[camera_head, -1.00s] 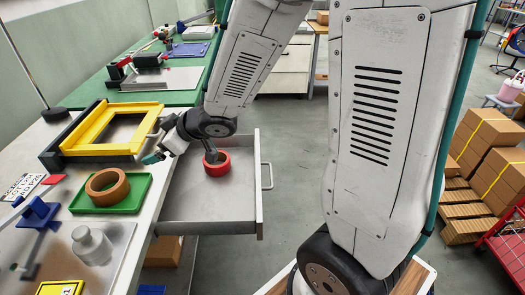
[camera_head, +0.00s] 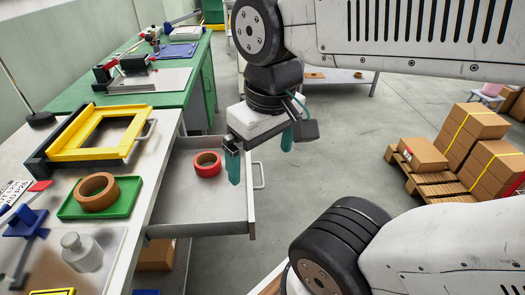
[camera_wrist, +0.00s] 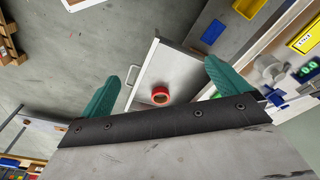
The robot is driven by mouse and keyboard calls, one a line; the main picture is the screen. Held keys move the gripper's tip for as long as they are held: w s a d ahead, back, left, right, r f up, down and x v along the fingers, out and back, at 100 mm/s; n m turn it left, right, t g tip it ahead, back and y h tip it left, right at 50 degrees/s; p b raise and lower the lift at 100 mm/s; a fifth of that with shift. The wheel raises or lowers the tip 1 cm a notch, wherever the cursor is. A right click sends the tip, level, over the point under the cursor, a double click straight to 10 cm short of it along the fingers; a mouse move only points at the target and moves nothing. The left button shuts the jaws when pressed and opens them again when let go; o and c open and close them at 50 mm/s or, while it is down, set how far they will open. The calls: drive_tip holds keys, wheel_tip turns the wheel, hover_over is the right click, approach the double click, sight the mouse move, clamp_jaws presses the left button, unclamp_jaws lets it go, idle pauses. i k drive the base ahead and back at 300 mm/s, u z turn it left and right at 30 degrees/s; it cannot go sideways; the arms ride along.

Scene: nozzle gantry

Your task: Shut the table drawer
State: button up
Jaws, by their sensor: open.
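The table drawer (camera_head: 195,216) is pulled out from under the worktable and stands open, its handle (camera_head: 259,176) on the right-hand front. A red tape roll (camera_head: 207,164) lies inside it. My gripper (camera_head: 262,160) is above the drawer's front edge, fingers pointing down, open and empty. In the wrist view the drawer (camera_wrist: 178,75) and its handle (camera_wrist: 132,88) show between the two spread green fingers (camera_wrist: 160,90). The gripper appears apart from the drawer.
Boxes on a pallet (camera_head: 440,184) stand at the right. The floor between is clear.

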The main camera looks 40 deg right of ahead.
sight(187, 205)
drive_tip(key=u, duration=0.45)
drive_tip(key=k, duration=1.05)
drive_tip(key=z, duration=0.4)
drive_tip(key=i, duration=0.5)
drive_tip(key=z, duration=0.3)
